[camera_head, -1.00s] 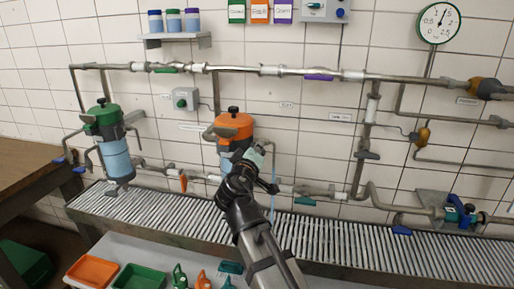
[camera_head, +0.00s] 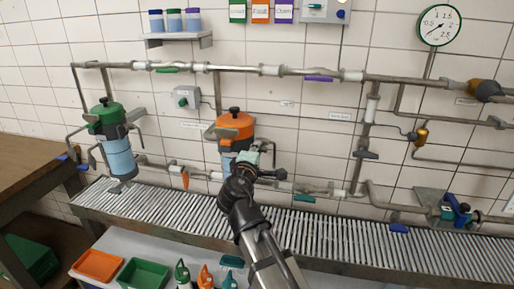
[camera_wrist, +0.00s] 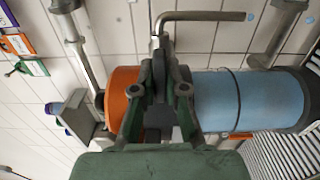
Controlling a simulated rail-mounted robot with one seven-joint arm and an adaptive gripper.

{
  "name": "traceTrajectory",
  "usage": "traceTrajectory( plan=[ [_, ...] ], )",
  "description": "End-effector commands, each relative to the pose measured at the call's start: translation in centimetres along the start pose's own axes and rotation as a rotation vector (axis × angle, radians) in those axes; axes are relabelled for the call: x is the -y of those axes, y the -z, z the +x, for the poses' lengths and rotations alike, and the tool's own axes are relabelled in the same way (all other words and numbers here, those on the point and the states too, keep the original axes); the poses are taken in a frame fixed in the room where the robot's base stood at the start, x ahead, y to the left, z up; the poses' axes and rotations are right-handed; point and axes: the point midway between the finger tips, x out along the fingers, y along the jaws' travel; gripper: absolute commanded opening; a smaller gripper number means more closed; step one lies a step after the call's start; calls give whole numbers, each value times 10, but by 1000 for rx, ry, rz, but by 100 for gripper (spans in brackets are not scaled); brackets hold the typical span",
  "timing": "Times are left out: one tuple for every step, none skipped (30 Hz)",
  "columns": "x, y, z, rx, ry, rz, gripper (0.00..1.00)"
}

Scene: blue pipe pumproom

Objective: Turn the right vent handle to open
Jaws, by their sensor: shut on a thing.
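The right canister has an orange lid (camera_head: 235,126) with a black knob (camera_head: 234,110) on top and a blue body (camera_wrist: 250,98). The orange lid also shows in the wrist view (camera_wrist: 122,98). My gripper (camera_head: 245,160) is in front of this canister, just below the lid. In the wrist view my gripper (camera_wrist: 158,95) has its two green-grey fingers closed around a dark metal handle piece (camera_wrist: 160,75) at the front of the lid. The fingers and wrist hide much of the handle, and its exact angle is hard to tell.
A green-lidded canister (camera_head: 107,115) hangs at the left. Pipes run above and below, with a bent pipe (camera_wrist: 200,16) close to my gripper. A slatted grate (camera_head: 330,235) lies below. A round gauge (camera_head: 440,25) is at the upper right.

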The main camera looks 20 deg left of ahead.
Motion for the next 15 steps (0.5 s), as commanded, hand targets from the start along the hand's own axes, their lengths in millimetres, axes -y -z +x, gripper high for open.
traceTrajectory(
  plan=[
    [-1, 0, 0, 0, -2, -9, 0],
    [-1, 0, 0, 0, -2, -12, 0],
    [-1, 0, 0, -1, -2, -15, 0],
    [-1, 0, 0, 0, -2, -16, 0],
    [-1, 0, 0, -1, -2, -17, 0],
    [-1, 0, 0, -1, -2, -18, 0],
    [0, 0, 0, -1, -2, -18, 0],
    [0, 0, 0, -1, -2, -18, 0],
    [0, 0, 0, -1, -2, -18, 0],
    [0, 0, 0, -1, -2, -18, 0],
    [0, 0, 0, -1, -2, -18, 0],
    [0, 0, 0, -1, -2, -18, 0],
    [0, 0, 0, -1, -2, -18, 0],
    [0, 0, 0, -1, -2, -18, 0],
    [0, 0, 0, -1, -2, -17, 26]
  ],
)
